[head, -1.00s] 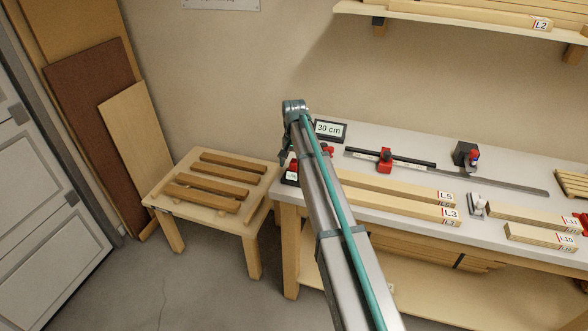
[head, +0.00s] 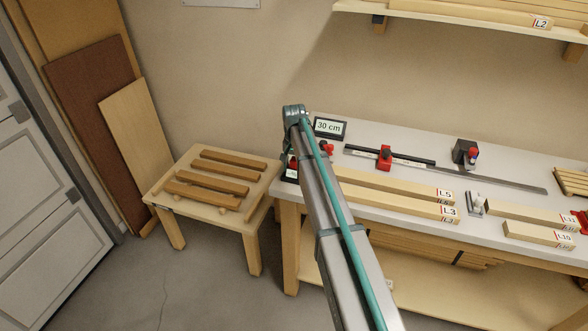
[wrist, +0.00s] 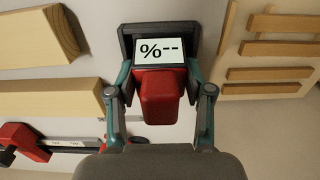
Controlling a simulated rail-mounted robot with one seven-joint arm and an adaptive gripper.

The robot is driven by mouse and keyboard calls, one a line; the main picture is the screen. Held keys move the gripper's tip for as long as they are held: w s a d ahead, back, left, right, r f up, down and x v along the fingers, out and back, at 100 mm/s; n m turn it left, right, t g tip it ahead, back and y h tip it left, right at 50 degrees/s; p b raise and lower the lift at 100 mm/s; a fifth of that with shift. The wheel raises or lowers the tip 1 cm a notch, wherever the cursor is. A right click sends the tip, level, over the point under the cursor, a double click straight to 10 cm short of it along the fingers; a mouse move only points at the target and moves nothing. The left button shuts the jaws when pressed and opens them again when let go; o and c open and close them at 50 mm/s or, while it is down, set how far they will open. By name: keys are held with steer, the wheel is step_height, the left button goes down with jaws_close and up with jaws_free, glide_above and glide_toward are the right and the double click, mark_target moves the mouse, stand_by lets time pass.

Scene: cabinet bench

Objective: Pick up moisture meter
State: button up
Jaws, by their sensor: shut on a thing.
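The moisture meter (wrist: 160,88) has a red body, a dark head and a pale display reading "%--". In the wrist view it sits between the two fingers of my gripper (wrist: 160,100), which is shut on its red body. In the head view my arm hides most of the gripper, and only a little of the meter (head: 291,174) shows at the left end of the bench. I cannot tell whether the meter touches the bench top.
The bench (head: 400,135) holds timber pieces labelled L5 (head: 400,186) and L3 (head: 400,204), a "30 cm" display (head: 329,127) and a black bar with a red clamp (head: 384,157). A low wooden table (head: 160,188) with several brown slats stands to the left.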

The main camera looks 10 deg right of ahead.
steer(key=shift+r, duration=0.1)
steer(key=shift+r+b, duration=0.3)
steer(key=shift+r, duration=0.45)
steer(key=s+d+r+b, duration=0.5)
steer(key=s+d+r, duration=0.3)
steer(key=s+r, duration=0.3)
steer(key=shift+d+r, duration=0.2)
steer(key=shift+d, duration=0.05)
steer(key=shift+s, duration=0.1)
steer(key=o, duration=0.7)
steer(key=c, duration=0.7)
